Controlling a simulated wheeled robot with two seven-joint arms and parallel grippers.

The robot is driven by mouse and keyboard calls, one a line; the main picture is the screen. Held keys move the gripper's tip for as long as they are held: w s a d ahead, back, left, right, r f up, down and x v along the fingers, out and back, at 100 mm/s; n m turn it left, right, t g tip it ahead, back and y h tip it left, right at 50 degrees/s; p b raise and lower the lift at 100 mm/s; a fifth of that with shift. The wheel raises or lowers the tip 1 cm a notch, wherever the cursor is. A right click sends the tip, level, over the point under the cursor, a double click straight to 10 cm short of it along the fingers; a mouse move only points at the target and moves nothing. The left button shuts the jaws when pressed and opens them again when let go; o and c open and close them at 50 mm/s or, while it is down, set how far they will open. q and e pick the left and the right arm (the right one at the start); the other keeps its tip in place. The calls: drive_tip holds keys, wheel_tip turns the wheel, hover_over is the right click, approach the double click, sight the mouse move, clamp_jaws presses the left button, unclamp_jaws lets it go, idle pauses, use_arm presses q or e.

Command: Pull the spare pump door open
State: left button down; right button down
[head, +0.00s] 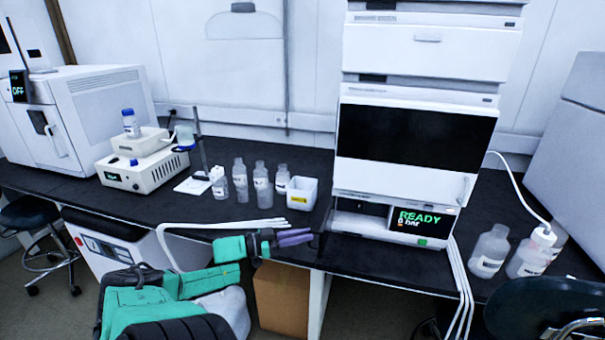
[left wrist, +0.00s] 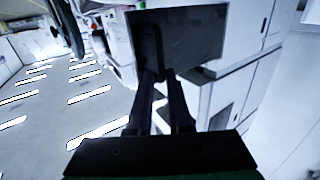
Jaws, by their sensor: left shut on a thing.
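The pump (head: 435,232) with a lit READY, 0 bar display is the lowest module of the white stack. Its recess (head: 362,208) shows open left of the display. My left gripper (head: 314,239) is left of the pump, at the bench's front edge. In the left wrist view its dark fingers (left wrist: 161,72) reach a dark flat panel, which looks like the pump door (left wrist: 195,38), and close at a dark upright handle (left wrist: 152,45) on it. The exact grip is hard to see. In the head view the door is hard to make out. My right gripper is not in view.
A white tub (head: 302,193) and several bottles (head: 262,185) stand on the bench left of the stack. Pale tubes (head: 225,225) run along the front edge. More bottles (head: 490,250) stand at the right. A dark chair (head: 545,305) is at the front right.

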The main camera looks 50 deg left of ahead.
use_arm(q)
drive_tip(key=shift+w+a+r, duration=0.4)
drive_tip(key=shift+r, duration=0.3)
drive_tip(key=c, duration=1.1)
unclamp_jaws()
drive_tip(key=shift+c, duration=0.2)
drive_tip(key=shift+o, duration=1.1)
drive_tip(key=shift+w+a+f, duration=0.1)
drive_tip(key=shift+w+f, duration=0.15)
drive_tip(key=shift+w, duration=0.1)
drive_tip(key=shift+f+y, duration=0.15)
drive_tip(key=shift+y, duration=0.15)
drive_tip(key=shift+s+f, duration=0.1)
